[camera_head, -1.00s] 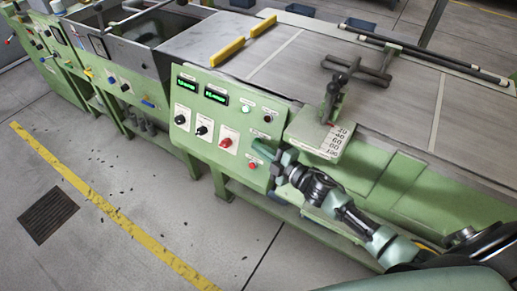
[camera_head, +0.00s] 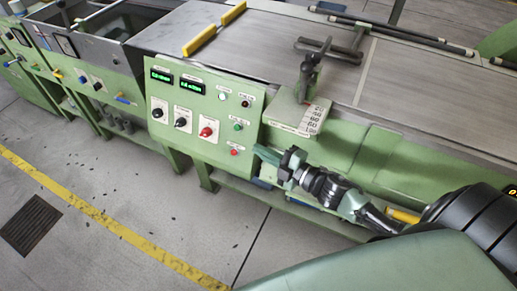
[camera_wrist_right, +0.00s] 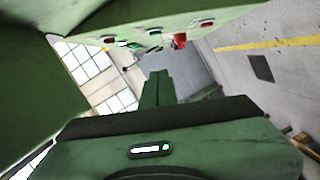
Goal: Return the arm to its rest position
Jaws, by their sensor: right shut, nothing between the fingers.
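My right arm comes in from the lower right in the head view. Its gripper (camera_head: 266,155) is near the lower right corner of the green control panel (camera_head: 205,120), by the red button. I cannot tell the exact gap to the panel. In the right wrist view the green fingers of this gripper (camera_wrist_right: 158,78) lie together, shut, with nothing between them. My left gripper is not in view.
A lever with a number scale (camera_head: 308,90) rises right of the panel. Yellow bars (camera_head: 200,41) lie on the table. The floor (camera_head: 160,215) in front is clear, with a yellow line and a dark grate (camera_head: 30,225).

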